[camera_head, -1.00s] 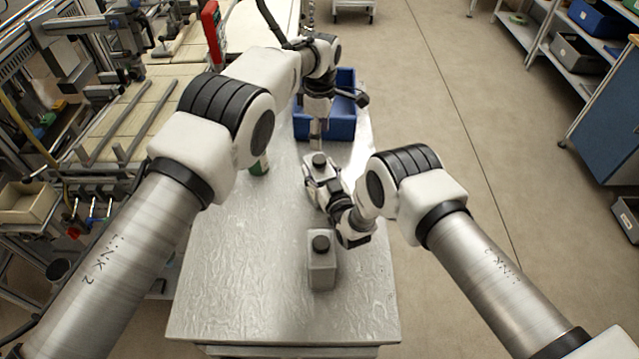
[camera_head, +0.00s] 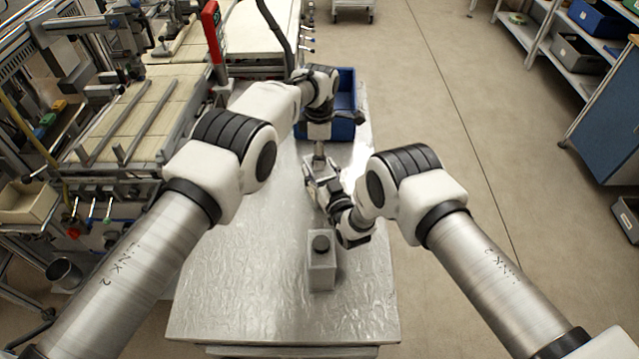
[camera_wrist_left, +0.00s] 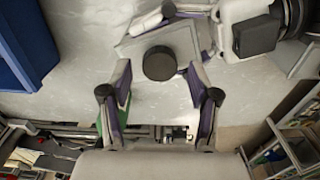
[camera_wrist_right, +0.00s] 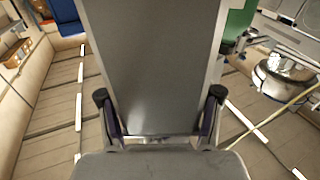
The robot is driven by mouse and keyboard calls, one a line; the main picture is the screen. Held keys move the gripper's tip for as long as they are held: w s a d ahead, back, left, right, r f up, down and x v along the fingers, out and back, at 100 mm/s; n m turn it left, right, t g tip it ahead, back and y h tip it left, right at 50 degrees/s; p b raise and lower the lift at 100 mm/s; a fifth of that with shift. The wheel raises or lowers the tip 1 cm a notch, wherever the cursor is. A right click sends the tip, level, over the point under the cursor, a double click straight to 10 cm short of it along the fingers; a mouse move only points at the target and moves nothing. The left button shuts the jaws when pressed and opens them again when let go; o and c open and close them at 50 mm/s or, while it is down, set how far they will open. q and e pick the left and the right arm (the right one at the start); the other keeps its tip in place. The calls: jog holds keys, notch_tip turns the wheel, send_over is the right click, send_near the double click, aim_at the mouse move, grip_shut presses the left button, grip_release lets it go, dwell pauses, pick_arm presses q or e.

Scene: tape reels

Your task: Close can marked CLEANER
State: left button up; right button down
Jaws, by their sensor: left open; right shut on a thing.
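A grey can (camera_head: 311,172) stands on the metal table, with my right gripper (camera_head: 329,188) shut on its body; the can fills the middle of the right wrist view (camera_wrist_right: 155,65). In the left wrist view its round black cap (camera_wrist_left: 159,63) shows on top. My left gripper (camera_head: 319,150) is over this can, with open fingers (camera_wrist_left: 157,85) on either side of the cap's line and apart from it. A second grey can (camera_head: 321,268) with a black cap stands nearer to me, untouched. I can read no CLEANER marking on either can.
A blue crate (camera_head: 346,112) stands at the table's far end. A green object (camera_wrist_left: 106,124) shows beside the left gripper in the left wrist view. The table's near left part is clear. Workbenches (camera_head: 130,130) with rails line the left side.

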pick_arm(q)
jog(key=shift+f, duration=0.7)
